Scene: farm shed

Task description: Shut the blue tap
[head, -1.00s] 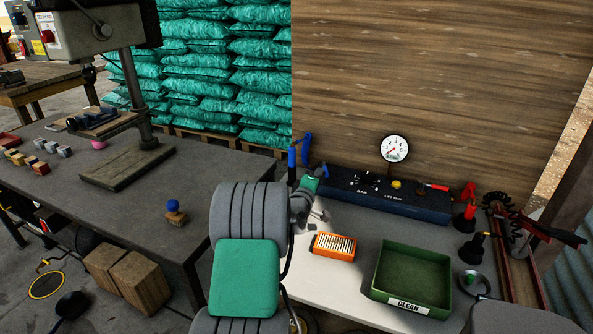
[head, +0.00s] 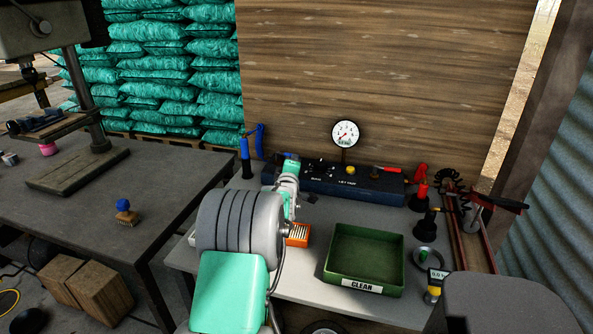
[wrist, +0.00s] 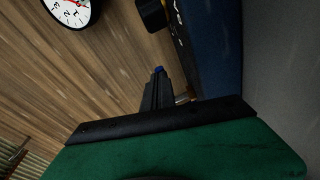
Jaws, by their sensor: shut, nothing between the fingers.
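My gripper (head: 291,159) is in front of the left end of the dark blue panel (head: 345,186), its green hand hiding part of it. In the wrist view the fingers (wrist: 158,92) are shut and empty, pointing along the panel's side. A small blue piece (wrist: 158,69) shows right at the fingertips; it looks like the end of the blue tap's handle, but most of it is hidden. I cannot tell whether the fingers touch it, or how the tap is turned. A red-handled lever (head: 387,169) lies near the panel's right end.
A gauge (head: 345,134) stands behind the panel. A blue upright holder (head: 246,158) is left of it, red-topped black ones (head: 421,190) right. A green tray (head: 364,260) and orange box (head: 298,236) sit in front. A wooden wall (head: 360,70) closes the back.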

